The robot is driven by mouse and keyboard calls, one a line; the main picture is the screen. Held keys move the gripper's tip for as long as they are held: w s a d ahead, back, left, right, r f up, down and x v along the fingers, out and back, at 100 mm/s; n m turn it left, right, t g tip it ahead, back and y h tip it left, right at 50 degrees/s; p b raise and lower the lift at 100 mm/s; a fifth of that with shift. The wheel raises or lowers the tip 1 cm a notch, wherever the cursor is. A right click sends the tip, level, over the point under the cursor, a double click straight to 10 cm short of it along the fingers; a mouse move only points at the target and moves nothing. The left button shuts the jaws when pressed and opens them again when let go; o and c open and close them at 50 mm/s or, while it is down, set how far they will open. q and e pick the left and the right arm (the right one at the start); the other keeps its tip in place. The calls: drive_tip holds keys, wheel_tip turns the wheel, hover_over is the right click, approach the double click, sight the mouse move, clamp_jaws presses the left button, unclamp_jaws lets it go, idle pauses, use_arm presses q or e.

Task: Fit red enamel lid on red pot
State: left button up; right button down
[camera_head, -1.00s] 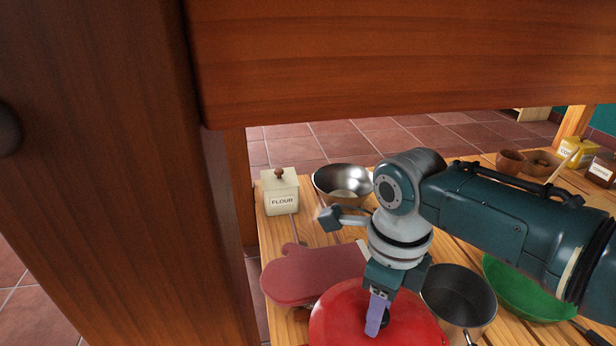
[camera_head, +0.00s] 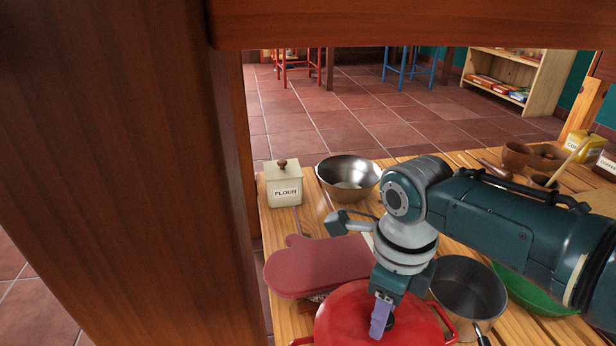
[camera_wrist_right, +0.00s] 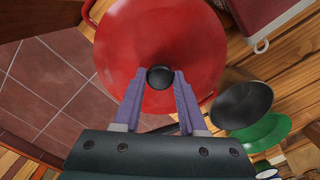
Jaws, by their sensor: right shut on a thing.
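The red enamel lid (camera_head: 345,312) is a round dome with a dark knob; in the wrist view it fills the upper middle (camera_wrist_right: 155,30). My right gripper (camera_head: 381,325) points down with its lilac fingers shut on the lid's dark knob (camera_wrist_right: 160,77). The red pot shows in the head view only as side handles (camera_head: 447,322) sticking out beside the lid. The lid hides the rest of the pot. I cannot tell whether the rim touches all round. My left gripper is not in view.
A red oven mitt (camera_head: 305,265) lies close left of the lid. A grey saucepan (camera_head: 468,287) stands close right, with a green bowl (camera_head: 532,290) beyond. A flour canister (camera_head: 284,185) and metal bowl (camera_head: 348,177) stand behind. A wooden post (camera_head: 110,180) and beam (camera_head: 410,25) block the left and top.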

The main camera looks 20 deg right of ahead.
drive_tip(key=shift+p, duration=0.35)
idle(0.5)
drive_tip(key=shift+f+b, duration=0.4)
drive_tip(key=shift+f, duration=0.1)
idle(0.7)
drive_tip(key=shift+c, duration=1.9)
unclamp_jaws()
wheel_tip(320, 180, up, 8)
drive_tip(key=p, duration=0.6)
drive_tip(key=shift+f, duration=0.2)
